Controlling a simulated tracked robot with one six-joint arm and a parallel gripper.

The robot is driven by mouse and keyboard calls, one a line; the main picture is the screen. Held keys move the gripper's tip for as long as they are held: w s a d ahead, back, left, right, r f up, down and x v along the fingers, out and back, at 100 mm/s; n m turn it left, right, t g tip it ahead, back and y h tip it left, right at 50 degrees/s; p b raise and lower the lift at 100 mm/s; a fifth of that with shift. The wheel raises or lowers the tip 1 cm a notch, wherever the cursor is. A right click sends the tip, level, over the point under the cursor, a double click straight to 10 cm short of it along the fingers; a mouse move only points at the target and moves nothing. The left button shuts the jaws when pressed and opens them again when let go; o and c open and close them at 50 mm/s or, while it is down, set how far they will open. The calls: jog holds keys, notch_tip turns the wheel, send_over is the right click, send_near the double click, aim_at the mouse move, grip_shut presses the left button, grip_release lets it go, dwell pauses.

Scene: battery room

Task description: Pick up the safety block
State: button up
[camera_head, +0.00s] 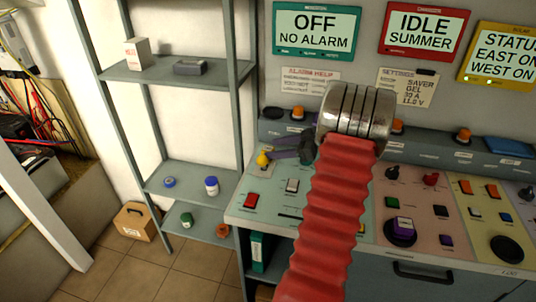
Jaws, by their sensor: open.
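My gripper (275,148) shows to the left of my red ribbed arm, with its purple-grey fingers apart and nothing seen between them. It points left over the back left of the control desk (262,222), close to a yellow knob (263,159); I cannot tell whether it touches it. No object is readably marked as the safety block. A purple block-like piece (403,226) sits on a black round base on the pink panel, right of my arm. My arm hides part of the desk's middle.
A grey shelf rack (190,78) stands left of the desk, holding a white box (137,53), a dark grey box (190,67) and small jars. A cardboard box (134,222) is on the floor. Display screens (317,30) hang above the desk. Several switches and knobs crowd the desk.

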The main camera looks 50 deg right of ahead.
aim_at(270, 148)
jog(key=shift+x, duration=2)
jog(key=shift+d, duration=0.1)
jog(key=shift+c, duration=0.2)
jog(key=c, duration=1.1)
